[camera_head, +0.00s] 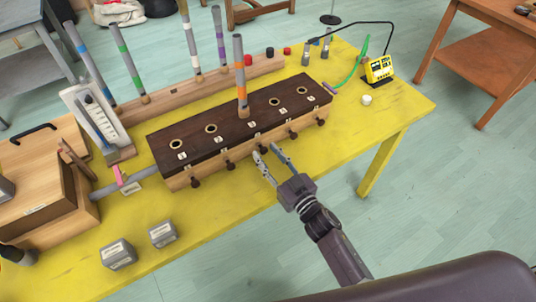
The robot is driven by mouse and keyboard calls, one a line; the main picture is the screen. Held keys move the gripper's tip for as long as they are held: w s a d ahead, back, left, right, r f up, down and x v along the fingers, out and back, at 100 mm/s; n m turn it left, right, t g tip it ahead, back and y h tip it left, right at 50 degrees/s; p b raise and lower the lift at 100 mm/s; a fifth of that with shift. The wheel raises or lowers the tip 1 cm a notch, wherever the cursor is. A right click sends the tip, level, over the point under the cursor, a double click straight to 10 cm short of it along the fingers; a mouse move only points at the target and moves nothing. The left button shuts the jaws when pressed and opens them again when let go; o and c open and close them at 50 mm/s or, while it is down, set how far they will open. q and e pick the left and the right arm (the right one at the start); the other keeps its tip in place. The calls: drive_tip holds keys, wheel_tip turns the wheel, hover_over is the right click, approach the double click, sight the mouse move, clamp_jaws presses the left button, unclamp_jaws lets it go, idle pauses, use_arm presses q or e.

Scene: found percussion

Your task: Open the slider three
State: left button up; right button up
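A long wooden slider box (220,139) with a dark top lies on the yellow table. Its top has a row of holes with small white labels, too small to read. Several dark knobs stick out along its front. The middle knob (262,148), third from either end, is the one for slider three. My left gripper is not in view.
Behind the box, a wooden rack (215,82) holds several upright banded tubes. A white gauge (97,122) and a wooden case (45,190) stand left. Two grey weights (118,254) lie at the front. A yellow meter (379,69) stands right.

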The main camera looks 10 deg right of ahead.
sight(265, 151)
clamp_jaws()
drive_tip(key=shift+s, duration=0.1)
idle(0.3)
drive_tip(key=p+v, duration=0.1)
drive_tip(key=v, duration=0.1)
drive_tip(key=shift+s+d, duration=0.15)
drive_tip(key=shift+s, duration=0.2)
unclamp_jaws()
drive_tip(key=v, duration=1.2)
